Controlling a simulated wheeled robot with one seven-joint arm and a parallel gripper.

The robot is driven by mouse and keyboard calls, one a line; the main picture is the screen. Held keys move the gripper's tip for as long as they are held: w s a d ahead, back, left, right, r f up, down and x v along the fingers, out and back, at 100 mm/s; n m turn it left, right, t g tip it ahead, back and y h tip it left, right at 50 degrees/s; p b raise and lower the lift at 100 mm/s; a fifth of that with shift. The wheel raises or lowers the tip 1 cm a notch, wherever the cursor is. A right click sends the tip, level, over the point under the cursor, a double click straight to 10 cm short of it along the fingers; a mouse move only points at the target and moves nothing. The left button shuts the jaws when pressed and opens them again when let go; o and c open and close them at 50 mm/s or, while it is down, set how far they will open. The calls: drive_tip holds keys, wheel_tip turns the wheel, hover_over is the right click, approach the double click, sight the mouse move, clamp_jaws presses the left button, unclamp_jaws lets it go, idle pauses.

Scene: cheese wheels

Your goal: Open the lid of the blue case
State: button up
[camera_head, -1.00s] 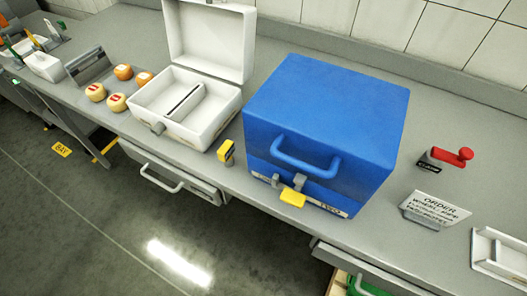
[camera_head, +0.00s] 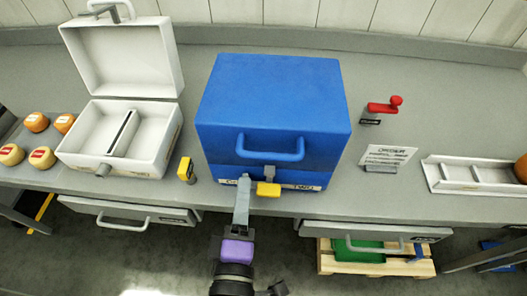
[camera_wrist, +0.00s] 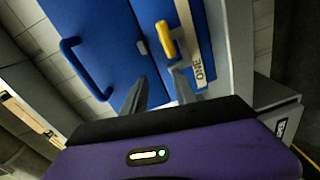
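The blue case (camera_head: 270,100) stands closed on the counter in the head view, its handle (camera_head: 270,152) on the front. A yellow latch (camera_head: 268,189) with a grey piece above it sits low on the front. My gripper (camera_head: 243,182) is in front of the case, just left of the latch. In the wrist view the case (camera_wrist: 105,35) fills the upper middle, with the handle (camera_wrist: 72,65) at left and the yellow latch (camera_wrist: 165,40) beyond my fingertips. My gripper (camera_wrist: 160,90) has its fingers apart with nothing seen between them. Contact with the case cannot be told.
An open white case (camera_head: 150,150) stands left, with a small yellow block (camera_head: 185,169) between the cases. Several cheese wheels (camera_head: 36,121) lie far left. A red lever (camera_head: 385,105), a sign (camera_head: 388,157) and a white tray (camera_head: 440,175) are right. Drawers (camera_head: 130,215) lie below.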

sight(267, 154)
drive_tip(key=s+d+r+m+h, duration=0.2)
drive_tip(key=s+r+m+h, duration=0.2)
drive_tip(key=r+h, duration=0.45)
drive_tip(key=shift+t, duration=0.4)
drive_tip(key=x, duration=0.2)
drive_tip(key=p+x, duration=0.1)
drive_tip(key=x, duration=0.2)
drive_tip(key=p+x, duration=0.1)
drive_tip(key=x, duration=0.1)
drive_tip(key=shift+w+a+r, duration=0.2)
drive_tip(key=shift+w+r, duration=0.05)
drive_tip(key=shift+w, duration=0.1)
clamp_jaws()
